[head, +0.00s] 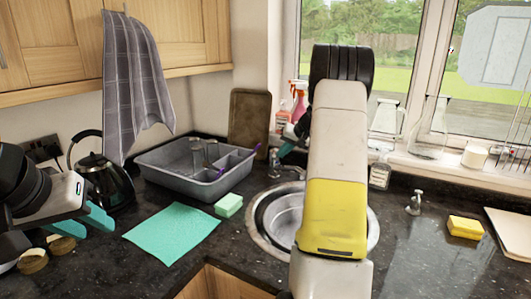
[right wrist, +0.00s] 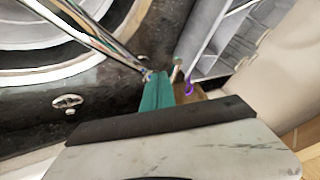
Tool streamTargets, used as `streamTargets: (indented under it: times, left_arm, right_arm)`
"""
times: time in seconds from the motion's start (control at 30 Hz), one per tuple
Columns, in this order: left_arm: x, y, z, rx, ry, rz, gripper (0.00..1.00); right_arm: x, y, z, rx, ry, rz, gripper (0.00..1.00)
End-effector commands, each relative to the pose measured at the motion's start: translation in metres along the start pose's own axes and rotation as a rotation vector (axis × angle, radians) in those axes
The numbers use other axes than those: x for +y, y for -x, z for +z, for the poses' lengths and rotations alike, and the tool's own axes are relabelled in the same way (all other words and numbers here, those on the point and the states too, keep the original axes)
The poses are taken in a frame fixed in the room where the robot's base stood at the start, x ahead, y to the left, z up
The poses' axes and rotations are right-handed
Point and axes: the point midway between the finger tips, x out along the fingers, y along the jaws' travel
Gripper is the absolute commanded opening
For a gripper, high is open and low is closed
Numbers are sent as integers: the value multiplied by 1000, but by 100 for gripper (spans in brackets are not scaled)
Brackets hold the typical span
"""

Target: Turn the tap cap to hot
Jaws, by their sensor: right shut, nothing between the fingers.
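The chrome tap (head: 285,168) stands at the back of the round sink in the head view, partly hidden by my right arm. In the right wrist view its metal spout (right wrist: 100,38) runs in from the upper left. My right gripper (right wrist: 155,80) is shut and empty, its teal fingertips close beside the tap's base end; I cannot tell whether they touch. The tap cap is not clearly visible. In the head view a teal part of the right gripper (head: 287,150) shows beside my arm. My left gripper (head: 99,232) is open and empty at the left, above the counter.
The round sink (head: 262,212) is partly behind my right arm. A grey dish rack (head: 165,158), teal cloth (head: 172,233), green sponge (head: 228,204) and black kettle (head: 103,178) are to its left. Spray bottles (head: 298,98) stand behind. A yellow sponge (head: 465,227) lies right.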

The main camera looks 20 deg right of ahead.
Motion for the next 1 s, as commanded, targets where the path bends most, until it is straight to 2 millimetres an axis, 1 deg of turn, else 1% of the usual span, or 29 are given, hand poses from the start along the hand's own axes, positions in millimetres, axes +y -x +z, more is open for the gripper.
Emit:
streamTargets:
  times: [0.53,0.77,1.0]
  left_arm:
    - [0,0,0,0,0,0,36]
    - [0,0,0,0,0,0,36]
    - [0,0,0,0,0,0,36]
  right_arm:
    - [-11,-4,3,48,-82,49,0]
    - [-25,-9,6,106,-181,111,0]
    - [-45,-20,8,198,-339,211,0]
